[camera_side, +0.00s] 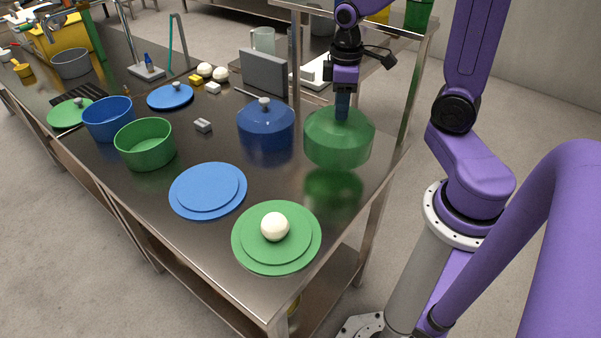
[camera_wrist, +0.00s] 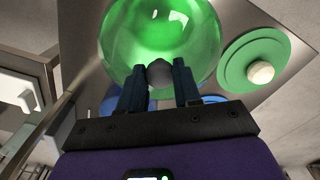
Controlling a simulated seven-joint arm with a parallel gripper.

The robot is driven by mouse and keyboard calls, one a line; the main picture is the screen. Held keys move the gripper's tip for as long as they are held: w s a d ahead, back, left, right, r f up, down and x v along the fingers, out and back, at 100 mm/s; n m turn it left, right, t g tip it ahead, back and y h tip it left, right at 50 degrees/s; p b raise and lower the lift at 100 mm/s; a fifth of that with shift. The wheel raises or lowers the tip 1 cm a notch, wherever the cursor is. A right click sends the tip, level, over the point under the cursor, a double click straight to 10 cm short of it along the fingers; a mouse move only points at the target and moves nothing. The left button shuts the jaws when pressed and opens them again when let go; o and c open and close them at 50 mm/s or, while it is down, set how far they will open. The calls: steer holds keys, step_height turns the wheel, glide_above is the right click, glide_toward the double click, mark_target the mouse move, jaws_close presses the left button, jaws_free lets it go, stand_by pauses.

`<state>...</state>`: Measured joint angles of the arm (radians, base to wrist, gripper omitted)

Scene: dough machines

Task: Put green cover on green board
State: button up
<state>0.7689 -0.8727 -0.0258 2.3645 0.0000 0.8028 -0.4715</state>
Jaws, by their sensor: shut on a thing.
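The green cover (camera_side: 338,140) is a translucent dome hanging a little above the table, with its reflection below it. My gripper (camera_side: 342,105) is shut on its knob from above. In the wrist view the green cover (camera_wrist: 165,35) fills the top middle, and its grey knob (camera_wrist: 160,74) sits between the two fingers of my gripper (camera_wrist: 160,85). The green board (camera_side: 248,252) is a round stepped disc near the table's front corner, with a white dough ball (camera_side: 275,226) on it. The green board (camera_wrist: 232,60) also shows right of the cover in the wrist view.
A blue cover (camera_side: 266,128) stands left of the held cover. An empty blue board (camera_side: 208,190) lies left of the green board. A green pot (camera_side: 145,144) and a blue pot (camera_side: 108,118) stand further left. A grey upright panel (camera_side: 264,72) and shelf posts are behind.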

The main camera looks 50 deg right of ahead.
steer(key=s+a+r+n, duration=0.1)
steer(key=a+n, duration=0.5)
steer(key=a, duration=2)
steer(key=shift+s+r, duration=0.3)
steer(key=shift+r, duration=0.15)
steer(key=shift+f, duration=4.05)
steer(key=o, duration=1.1)
steer(key=shift+r, duration=0.1)
